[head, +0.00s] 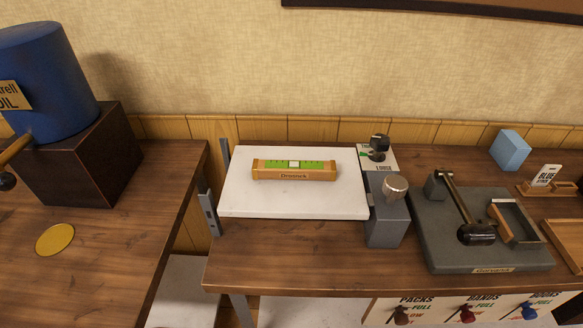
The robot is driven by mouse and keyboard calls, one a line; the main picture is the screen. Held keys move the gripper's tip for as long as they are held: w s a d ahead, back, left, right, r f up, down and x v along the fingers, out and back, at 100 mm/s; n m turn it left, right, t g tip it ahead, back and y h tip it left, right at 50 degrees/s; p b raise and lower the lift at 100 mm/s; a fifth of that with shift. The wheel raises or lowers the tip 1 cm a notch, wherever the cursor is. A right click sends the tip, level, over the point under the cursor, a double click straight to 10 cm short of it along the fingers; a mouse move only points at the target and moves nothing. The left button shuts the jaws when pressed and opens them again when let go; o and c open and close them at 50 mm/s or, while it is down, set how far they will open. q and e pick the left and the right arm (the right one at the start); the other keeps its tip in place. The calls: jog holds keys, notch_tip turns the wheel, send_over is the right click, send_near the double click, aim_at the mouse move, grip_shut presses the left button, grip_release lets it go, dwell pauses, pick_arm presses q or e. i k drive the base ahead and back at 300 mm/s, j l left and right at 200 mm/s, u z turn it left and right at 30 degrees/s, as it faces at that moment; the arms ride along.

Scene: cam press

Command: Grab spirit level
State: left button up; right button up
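Neither of my grippers shows in the head view.
A grey block with a round metal knob (395,186) stands right of the slab. A grey press plate (445,250) with a dark lever lies further right. A gap separates the tables.

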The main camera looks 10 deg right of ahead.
aim_at(271, 169)
jog(key=l+u, duration=0.25)
jog(key=k+l+u, duration=0.25)
jog(key=l, duration=0.2)
jog(key=l+u, duration=0.25)
jog(key=k+l+u, duration=0.25)
jog(key=l, duration=0.15)
